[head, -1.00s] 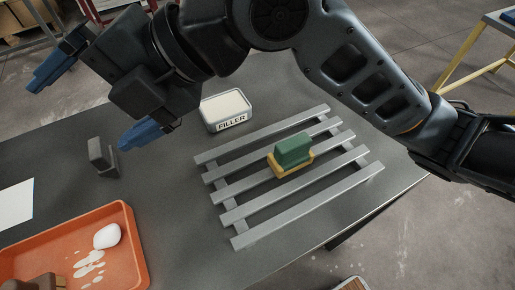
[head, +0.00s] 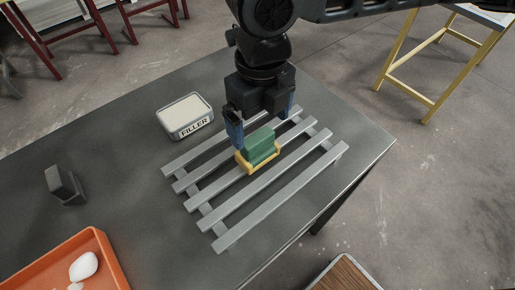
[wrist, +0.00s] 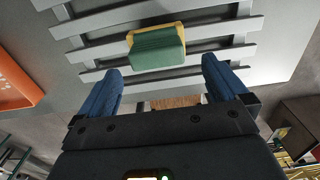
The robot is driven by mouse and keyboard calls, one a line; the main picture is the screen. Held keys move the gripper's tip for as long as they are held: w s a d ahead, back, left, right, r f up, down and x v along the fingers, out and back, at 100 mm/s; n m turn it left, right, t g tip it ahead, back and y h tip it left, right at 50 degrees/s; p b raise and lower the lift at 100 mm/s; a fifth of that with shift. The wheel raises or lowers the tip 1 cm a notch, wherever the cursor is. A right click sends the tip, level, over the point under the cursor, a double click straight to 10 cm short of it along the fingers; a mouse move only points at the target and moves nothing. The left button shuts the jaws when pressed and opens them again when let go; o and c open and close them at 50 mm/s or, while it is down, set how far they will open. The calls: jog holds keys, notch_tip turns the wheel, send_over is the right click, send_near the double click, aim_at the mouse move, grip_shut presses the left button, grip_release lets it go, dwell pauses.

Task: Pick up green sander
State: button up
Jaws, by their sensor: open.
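The green sander (head: 260,146) has a green body on a yellow base and sits on the grey slatted rack (head: 231,238). In the wrist view the sander (wrist: 157,50) lies ahead of and between the blue fingers. My gripper (head: 264,126) is above and just behind the sander in the head view, pointing down, with its blue fingers spread. In the wrist view my gripper (wrist: 163,80) is open and nothing is between its fingertips. The right finger is partly hidden behind the wrist in the head view.
A filler tub (head: 186,116) stands left of the rack. A dark grey block-like tool (head: 64,184) is farther left. An orange tray (head: 92,243) with white lumps is at the front left. The table's right edge (head: 358,190) is close to the rack. A yellow-legged stand (head: 425,75) is beyond.

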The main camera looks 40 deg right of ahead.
aim_at(258, 137)
jog(key=shift+w+a+f+p, duration=0.15)
jog(key=shift+f+p, duration=0.4)
jog(key=shift+f, duration=2.05)
jog(key=c, duration=1.1)
